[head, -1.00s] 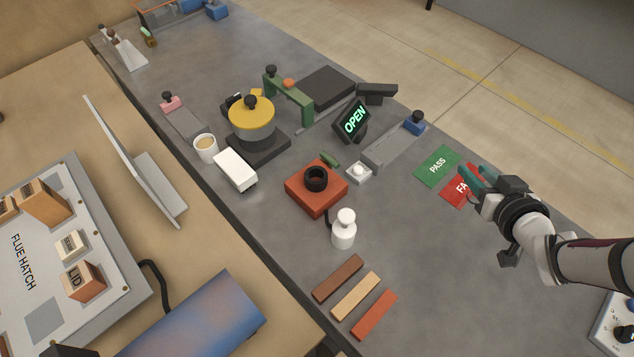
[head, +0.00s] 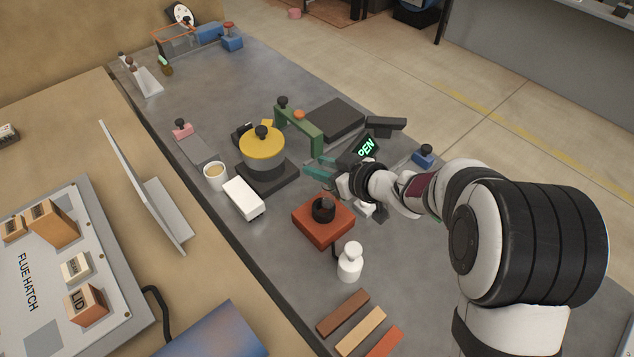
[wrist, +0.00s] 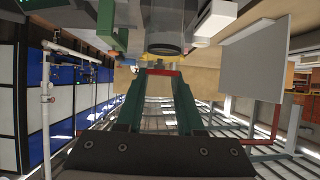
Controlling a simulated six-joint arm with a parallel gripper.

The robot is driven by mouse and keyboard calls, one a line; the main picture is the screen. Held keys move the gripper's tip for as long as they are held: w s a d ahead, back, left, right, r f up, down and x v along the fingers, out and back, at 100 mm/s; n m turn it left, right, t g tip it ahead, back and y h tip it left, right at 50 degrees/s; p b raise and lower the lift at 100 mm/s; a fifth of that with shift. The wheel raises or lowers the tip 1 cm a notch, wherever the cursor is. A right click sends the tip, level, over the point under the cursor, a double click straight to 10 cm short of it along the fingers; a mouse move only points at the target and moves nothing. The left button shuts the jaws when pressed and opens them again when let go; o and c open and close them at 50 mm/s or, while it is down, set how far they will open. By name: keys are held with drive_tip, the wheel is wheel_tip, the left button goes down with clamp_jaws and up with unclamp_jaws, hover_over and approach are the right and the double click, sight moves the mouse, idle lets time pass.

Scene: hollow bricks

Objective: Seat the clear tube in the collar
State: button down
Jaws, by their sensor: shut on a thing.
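My gripper (head: 316,173) reaches in from the right, its teal fingers pointing left, above and behind the collar. In the wrist view its fingers (wrist: 160,85) stand a little apart, closed on the clear tube, which is see-through and whose outline I can hardly make out. The collar (head: 324,209) is a short black ring on an orange-red block (head: 308,224). Its opening looks dark in the head view. How the tube's end lies relative to the ring cannot be told.
A yellow-topped round pot (head: 262,142) stands left beyond the fingers, with a white box (head: 243,198) and cup (head: 215,177) near it. A white bottle (head: 349,263) stands in front of the block.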

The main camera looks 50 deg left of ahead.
drive_tip(key=shift+s+a+f, duration=0.1)
drive_tip(key=shift+a+f, duration=0.15)
drive_tip(key=shift+f, duration=0.95)
drive_tip(key=shift+s+a+f, duration=0.1)
drive_tip(key=shift+a+f, duration=0.1)
drive_tip(key=shift+f, duration=0.95)
drive_tip(key=c, duration=0.5)
unclamp_jaws()
drive_tip(key=shift+f, duration=0.15)
drive_tip(key=shift+c, duration=0.2)
